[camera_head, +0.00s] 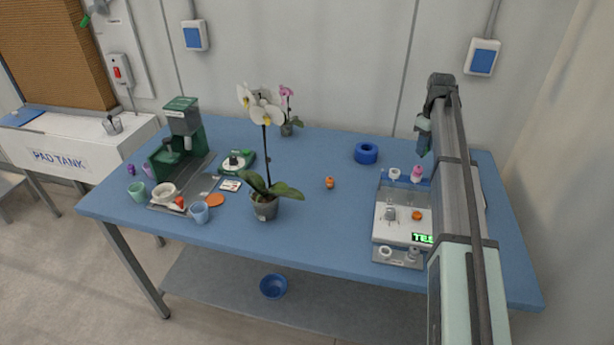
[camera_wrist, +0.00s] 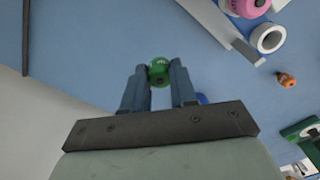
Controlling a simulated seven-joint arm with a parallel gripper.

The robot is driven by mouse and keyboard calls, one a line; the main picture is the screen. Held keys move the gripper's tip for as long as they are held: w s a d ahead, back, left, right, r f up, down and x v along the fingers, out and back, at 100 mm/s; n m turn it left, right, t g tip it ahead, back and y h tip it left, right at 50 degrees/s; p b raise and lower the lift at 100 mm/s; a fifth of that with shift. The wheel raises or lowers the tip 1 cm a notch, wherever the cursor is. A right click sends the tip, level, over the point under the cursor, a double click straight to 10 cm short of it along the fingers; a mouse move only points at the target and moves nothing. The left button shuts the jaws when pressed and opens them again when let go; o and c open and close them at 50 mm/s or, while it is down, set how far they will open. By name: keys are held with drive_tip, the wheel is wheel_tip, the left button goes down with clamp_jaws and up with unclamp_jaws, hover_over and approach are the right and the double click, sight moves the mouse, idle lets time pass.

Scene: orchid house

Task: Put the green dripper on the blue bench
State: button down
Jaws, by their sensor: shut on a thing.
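The green dripper (camera_wrist: 159,72) is a small round green piece with a white mark on top. In the wrist view it is between the two fingertips of my gripper (camera_wrist: 160,78), which is shut on it. In the head view my gripper (camera_head: 423,145) is above the back right of the blue bench (camera_head: 335,230), and I cannot make out the dripper there. The bench top also fills much of the wrist view (camera_wrist: 90,55); I cannot tell the exact height of the dripper above it.
A white-and-grey scale (camera_head: 383,236) with small items stands in front of my gripper. A blue ring (camera_head: 366,153) and a small orange object (camera_head: 329,183) are to its left. A potted white orchid (camera_head: 264,207) stands mid-bench. The front middle is clear.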

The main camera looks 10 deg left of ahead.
drive_tip(key=shift+w+f, duration=0.5)
drive_tip(key=shift+f, duration=1.15)
drive_tip(key=shift+w+f, duration=0.55)
drive_tip(key=shift+f, duration=1.1)
drive_tip(key=shift+w+f, duration=0.5)
drive_tip(key=shift+f, duration=1.15)
drive_tip(key=shift+f, duration=0.1)
drive_tip(key=c, duration=0.9)
unclamp_jaws()
wheel_tip(320, 180, up, 12)
